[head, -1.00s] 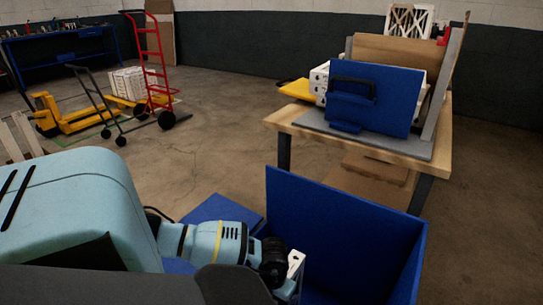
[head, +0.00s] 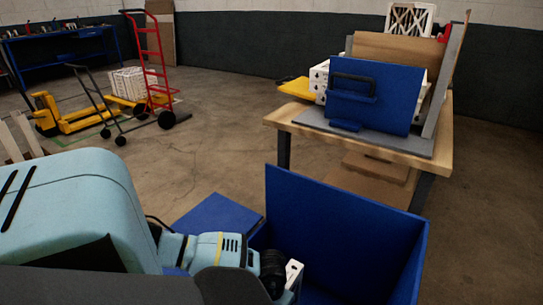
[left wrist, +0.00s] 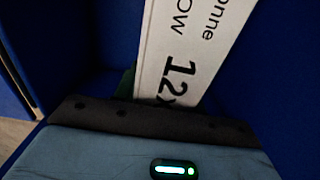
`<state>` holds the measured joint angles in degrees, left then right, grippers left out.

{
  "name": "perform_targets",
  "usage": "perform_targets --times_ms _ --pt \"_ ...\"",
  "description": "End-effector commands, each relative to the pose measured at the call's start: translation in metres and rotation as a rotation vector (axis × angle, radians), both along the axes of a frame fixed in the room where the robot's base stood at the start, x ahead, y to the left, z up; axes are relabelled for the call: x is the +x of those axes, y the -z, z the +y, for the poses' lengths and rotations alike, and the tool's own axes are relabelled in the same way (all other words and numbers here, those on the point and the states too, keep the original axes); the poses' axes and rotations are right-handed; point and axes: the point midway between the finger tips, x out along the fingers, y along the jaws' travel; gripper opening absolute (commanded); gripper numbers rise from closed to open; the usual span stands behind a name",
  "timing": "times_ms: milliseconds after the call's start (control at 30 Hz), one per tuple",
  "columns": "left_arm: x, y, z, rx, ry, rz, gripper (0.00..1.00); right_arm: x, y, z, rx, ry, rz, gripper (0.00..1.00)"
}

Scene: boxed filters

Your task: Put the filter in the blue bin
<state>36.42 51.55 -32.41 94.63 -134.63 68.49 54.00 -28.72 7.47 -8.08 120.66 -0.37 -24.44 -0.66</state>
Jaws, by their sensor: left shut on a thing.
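The filter is a white box with black print. In the head view only a small end of the filter (head: 294,271) shows, inside the blue bin (head: 345,230). In the left wrist view the filter (left wrist: 188,48) stands out tilted beyond my gripper, with "12x" readable and blue walls around it. My left gripper (head: 284,286) is shut on the filter, down within the bin's opening. Its fingers are mostly hidden by the arm and the bin. The bin's floor is not visible. My right gripper is not in view.
A wooden table (head: 448,125) behind the bin carries a blue panel with a handle (head: 375,95), a grey board and white boxes. A blue flap (head: 218,218) lies left of the bin. A red hand truck (head: 158,65) and yellow pallet jack (head: 60,115) stand farther back.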

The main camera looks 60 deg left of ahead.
Motion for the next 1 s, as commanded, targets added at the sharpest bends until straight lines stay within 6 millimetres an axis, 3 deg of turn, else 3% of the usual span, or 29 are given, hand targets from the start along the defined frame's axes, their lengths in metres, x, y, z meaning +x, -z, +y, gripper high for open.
perform_targets --times_ms 33,167,567,1000 --pt "0.0 0.001 0.0 0.0 0.0 0.0 0.45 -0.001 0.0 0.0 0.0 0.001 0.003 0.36" --pt "0.0 0.001 0.0 0.0 0.0 0.0 0.62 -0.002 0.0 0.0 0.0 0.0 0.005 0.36" --pt "0.0 -0.007 0.0 0.0 0.0 0.0 0.62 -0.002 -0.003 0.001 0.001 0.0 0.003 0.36" --pt "0.0 -0.087 0.001 0.001 0.001 -0.003 0.62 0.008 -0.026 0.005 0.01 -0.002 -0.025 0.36"
